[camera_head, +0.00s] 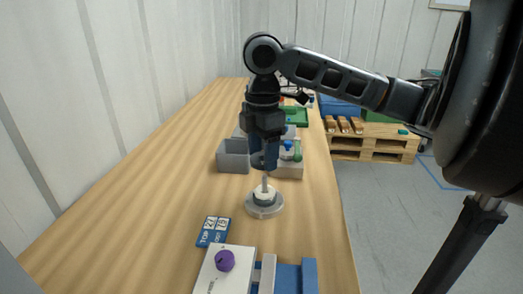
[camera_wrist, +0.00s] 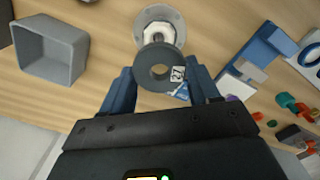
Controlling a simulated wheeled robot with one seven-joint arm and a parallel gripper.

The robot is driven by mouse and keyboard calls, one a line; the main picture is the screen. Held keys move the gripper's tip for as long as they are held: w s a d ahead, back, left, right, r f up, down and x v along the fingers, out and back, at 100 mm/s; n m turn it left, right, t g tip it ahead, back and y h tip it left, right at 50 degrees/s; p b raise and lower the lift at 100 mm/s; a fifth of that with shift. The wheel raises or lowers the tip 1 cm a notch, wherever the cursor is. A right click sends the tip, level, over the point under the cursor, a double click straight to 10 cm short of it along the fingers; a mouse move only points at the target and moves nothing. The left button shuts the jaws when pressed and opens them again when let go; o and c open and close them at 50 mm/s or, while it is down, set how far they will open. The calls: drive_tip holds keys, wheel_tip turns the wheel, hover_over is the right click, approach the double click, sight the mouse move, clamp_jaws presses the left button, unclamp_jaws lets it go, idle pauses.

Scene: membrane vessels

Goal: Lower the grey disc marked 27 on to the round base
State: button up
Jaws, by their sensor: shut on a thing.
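The round base (camera_head: 264,209) stands on the table, pale grey with a white raised middle and an upright pin. In the wrist view the base (camera_wrist: 177,18) lies just beyond the disc, partly hidden by it. In the head view my gripper (camera_head: 264,160) is above the base, its fingers pointing down, and the disc is apart from the base.
A grey open bin (camera_head: 233,157) and a pale tray (camera_head: 289,172) with bottles stand behind the base. A blue card (camera_head: 213,232) with white labels lies in front. A white box with a purple knob (camera_head: 225,261) and a blue fixture (camera_head: 310,275) are nearest. The table's left side is clear.

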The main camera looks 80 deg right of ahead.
sight(263, 175)
drive_tip(key=shift+f+b, duration=2.4)
drive_tip(key=shift+f, duration=0.95)
drive_tip(key=o, duration=1.1)
drive_tip(key=shift+o, duration=0.2)
drive_tip(key=shift+r, duration=0.15)
drive_tip(key=shift+r+p, duration=0.45)
drive_tip(key=shift+r, duration=3.35)
